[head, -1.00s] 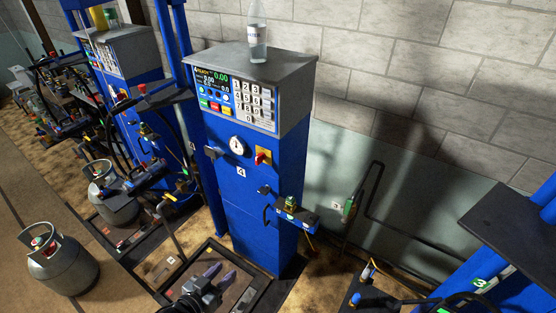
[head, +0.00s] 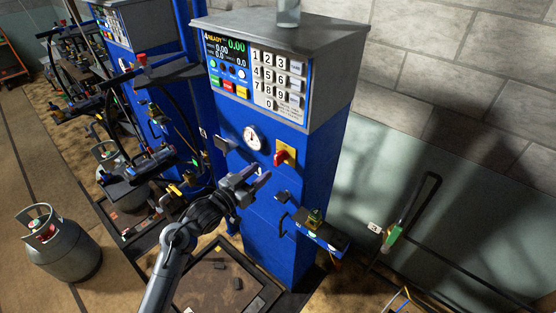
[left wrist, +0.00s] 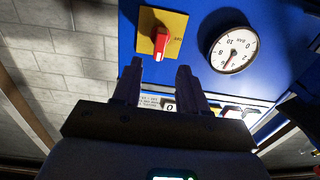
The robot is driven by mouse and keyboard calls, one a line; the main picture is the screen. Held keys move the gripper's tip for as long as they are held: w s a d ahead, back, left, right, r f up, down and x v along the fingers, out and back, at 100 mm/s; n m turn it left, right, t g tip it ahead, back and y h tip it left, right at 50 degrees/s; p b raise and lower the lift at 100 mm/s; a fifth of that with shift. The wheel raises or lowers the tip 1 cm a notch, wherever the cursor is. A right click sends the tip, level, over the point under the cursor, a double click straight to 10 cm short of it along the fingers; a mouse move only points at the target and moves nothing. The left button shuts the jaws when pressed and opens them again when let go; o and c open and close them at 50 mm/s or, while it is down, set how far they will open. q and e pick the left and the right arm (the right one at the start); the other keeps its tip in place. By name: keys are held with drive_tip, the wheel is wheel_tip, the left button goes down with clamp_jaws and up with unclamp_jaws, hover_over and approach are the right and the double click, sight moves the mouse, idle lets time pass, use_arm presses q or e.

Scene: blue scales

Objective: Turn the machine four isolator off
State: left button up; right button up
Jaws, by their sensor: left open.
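Machine four is a blue cabinet (head: 283,225) with a grey top, in the middle of the head view. Its isolator is a red rotary handle (head: 281,158) on a yellow plate (head: 291,148), to the right of the pressure gauge. The left wrist view shows the red handle (left wrist: 160,42) upright in the picture, on its yellow plate (left wrist: 146,22). My left gripper (head: 263,180) is open, in front of the cabinet and a little below the isolator. In the left wrist view its fingertips (left wrist: 157,68) lie either side of the handle's end, apparently short of it. My right gripper is not in view.
The round gauge (head: 252,138) is close left of the isolator. A keypad (head: 276,80) and display sit above. A small shelf (head: 319,235) juts out below right. A gas cylinder (head: 62,250) stands on the floor at left. A bottle (head: 289,12) stands on top.

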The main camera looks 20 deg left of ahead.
sight(275, 160)
use_arm(q)
drive_tip(key=x, duration=0.9)
clamp_jaws()
